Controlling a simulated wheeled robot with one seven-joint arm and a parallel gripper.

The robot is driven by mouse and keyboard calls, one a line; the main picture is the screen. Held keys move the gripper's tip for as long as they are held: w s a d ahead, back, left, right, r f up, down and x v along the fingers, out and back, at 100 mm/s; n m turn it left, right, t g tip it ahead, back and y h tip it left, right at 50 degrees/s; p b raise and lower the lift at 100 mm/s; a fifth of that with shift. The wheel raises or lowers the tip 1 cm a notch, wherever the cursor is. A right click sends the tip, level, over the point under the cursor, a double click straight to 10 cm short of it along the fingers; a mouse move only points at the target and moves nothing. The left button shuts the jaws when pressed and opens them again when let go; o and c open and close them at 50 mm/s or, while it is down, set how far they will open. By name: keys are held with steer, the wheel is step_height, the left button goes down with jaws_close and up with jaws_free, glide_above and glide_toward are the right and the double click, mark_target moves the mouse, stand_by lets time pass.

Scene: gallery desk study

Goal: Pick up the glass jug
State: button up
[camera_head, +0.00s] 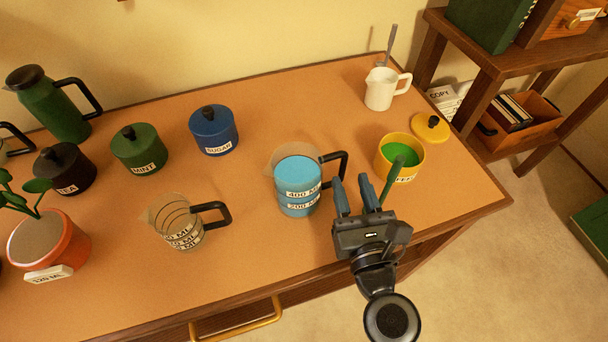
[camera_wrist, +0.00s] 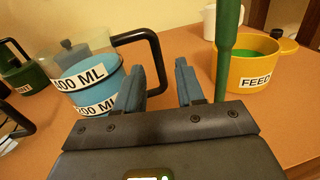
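A clear glass jug (camera_head: 297,186) with blue contents, a black handle (camera_head: 340,165) and labels "400 ML" and "200 ML" stands upright on the desk. It also shows at the left of the wrist view (camera_wrist: 90,90), its handle reaching toward my fingers. A second clear jug (camera_head: 178,222), seemingly empty, with dark bands and a black handle, stands farther left. My gripper (camera_head: 354,181) is open and empty, just right of the blue-filled jug and near its handle.
A yellow "FEED" pot (camera_head: 413,164) with green contents and a green stick (camera_wrist: 228,45) stands close right of my gripper. Its yellow lid (camera_head: 430,127) and a white jug (camera_head: 380,90) are behind. Canisters (camera_head: 214,130) and a potted plant (camera_head: 70,240) are left. The desk's front edge is near.

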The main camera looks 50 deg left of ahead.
mark_target(344, 169)
steer(key=x, duration=0.5)
steer(key=shift+a+f, duration=0.25)
jaws_close()
steer(key=shift+r, duration=0.1)
stand_by(1.1)
